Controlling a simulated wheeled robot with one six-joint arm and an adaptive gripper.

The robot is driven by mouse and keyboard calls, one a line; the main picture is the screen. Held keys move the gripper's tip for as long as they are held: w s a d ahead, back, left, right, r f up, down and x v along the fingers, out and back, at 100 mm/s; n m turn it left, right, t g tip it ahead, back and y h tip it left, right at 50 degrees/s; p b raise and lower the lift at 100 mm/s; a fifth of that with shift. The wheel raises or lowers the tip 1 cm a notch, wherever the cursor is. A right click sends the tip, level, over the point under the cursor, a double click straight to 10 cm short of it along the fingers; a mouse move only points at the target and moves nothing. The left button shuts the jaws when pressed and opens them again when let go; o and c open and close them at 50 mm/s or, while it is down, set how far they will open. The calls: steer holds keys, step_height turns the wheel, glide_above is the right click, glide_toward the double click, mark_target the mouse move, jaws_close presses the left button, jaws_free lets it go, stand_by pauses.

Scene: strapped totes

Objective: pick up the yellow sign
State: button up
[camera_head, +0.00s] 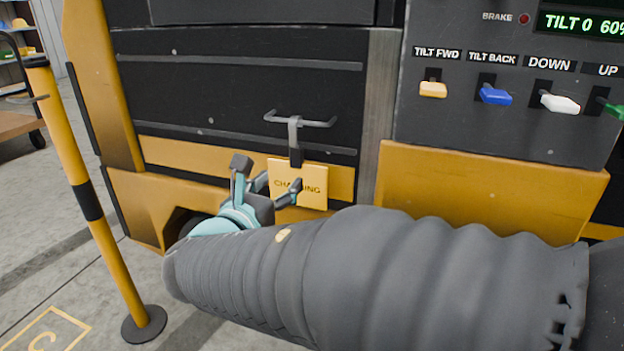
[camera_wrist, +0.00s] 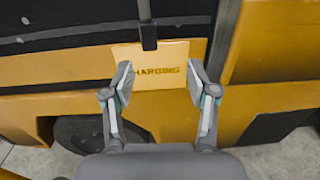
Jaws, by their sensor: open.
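The yellow sign (camera_head: 310,178) is a flat square plate lettered "CHARGING". It hangs by a dark strap from a grey T-shaped handle (camera_head: 297,121) on the front of a black and yellow vehicle. In the wrist view the sign (camera_wrist: 150,53) is upright ahead of my gripper, with its strap (camera_wrist: 148,36) above it. My gripper (camera_head: 268,190) is open, its two fingers apart on either side of the sign's lower part. It also shows in the wrist view (camera_wrist: 160,82). The left finger covers part of the lettering. I cannot tell whether the fingers touch the sign.
A control panel with tilt and up-down levers, including a blue lever (camera_head: 495,95), is at the upper right. A yellow and black post (camera_head: 85,200) on a round base stands at left. A wheel (camera_wrist: 85,133) is below the sign in the wrist view.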

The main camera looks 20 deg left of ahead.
mark_target(294, 157)
steer(key=shift+n, duration=0.3)
steer(key=w, duration=0.8)
steer(key=shift+a, duration=0.25)
steer(key=shift+w+f+b, duration=0.15)
steer(key=shift+w+b, duration=0.1)
steer(key=shift+w, duration=1.15)
steer(key=shift+w+f+b, duration=0.1)
steer(key=shift+w+b, duration=0.1)
steer(key=shift+w, duration=1.15)
steer(key=shift+y, duration=0.3)
jaws_close()
